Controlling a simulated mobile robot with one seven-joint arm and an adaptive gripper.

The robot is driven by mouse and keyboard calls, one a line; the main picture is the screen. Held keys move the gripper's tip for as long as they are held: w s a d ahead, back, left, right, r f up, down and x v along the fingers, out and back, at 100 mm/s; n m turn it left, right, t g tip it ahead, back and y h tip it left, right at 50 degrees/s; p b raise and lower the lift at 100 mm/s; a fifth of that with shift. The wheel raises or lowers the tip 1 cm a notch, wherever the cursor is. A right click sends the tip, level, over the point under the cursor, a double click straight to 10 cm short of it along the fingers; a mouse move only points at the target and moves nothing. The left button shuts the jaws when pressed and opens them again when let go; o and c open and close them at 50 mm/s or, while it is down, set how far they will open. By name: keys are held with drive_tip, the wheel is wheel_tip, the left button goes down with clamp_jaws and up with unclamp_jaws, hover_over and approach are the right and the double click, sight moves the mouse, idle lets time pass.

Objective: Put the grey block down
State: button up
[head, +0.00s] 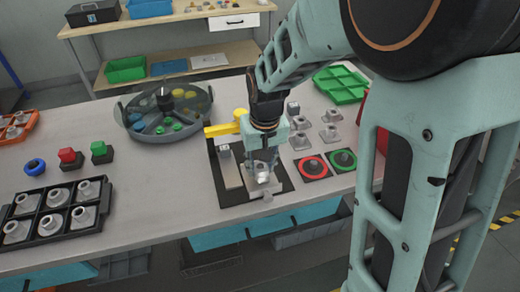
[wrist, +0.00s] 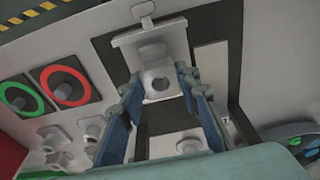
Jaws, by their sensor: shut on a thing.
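My gripper (head: 261,160) reaches down over a black-framed fixture (head: 232,198) on the table. In the wrist view its two blue fingers (wrist: 161,88) stand on either side of a pale grey block (wrist: 159,76) with a round hole, and they are shut on it. In the head view the block (head: 263,178) shows below the fingers, over the front part of the fixture. Whether its underside touches the fixture is hidden. A light plate (wrist: 148,40) lies just beyond the block in the wrist view.
A yellow arm (head: 222,129) stands behind the fixture. Several loose grey pieces (head: 299,141) and red and green ringed pads (head: 314,167) lie to the right. A round divided tray (head: 136,131) stands behind left, a black tray (head: 45,235) of grey parts front left.

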sight(262, 177)
drive_tip(key=shift+f, duration=0.95)
drive_tip(key=shift+a+f, duration=0.1)
drive_tip(key=shift+f, duration=0.05)
drive_tip(key=o, duration=1.3)
drive_tip(key=shift+c, duration=0.2)
wheel_tip(262, 177, up, 12)
drive_tip(key=s, duration=0.1)
drive_tip(key=shift+s+d, duration=0.3)
drive_tip(key=shift+s, duration=0.1)
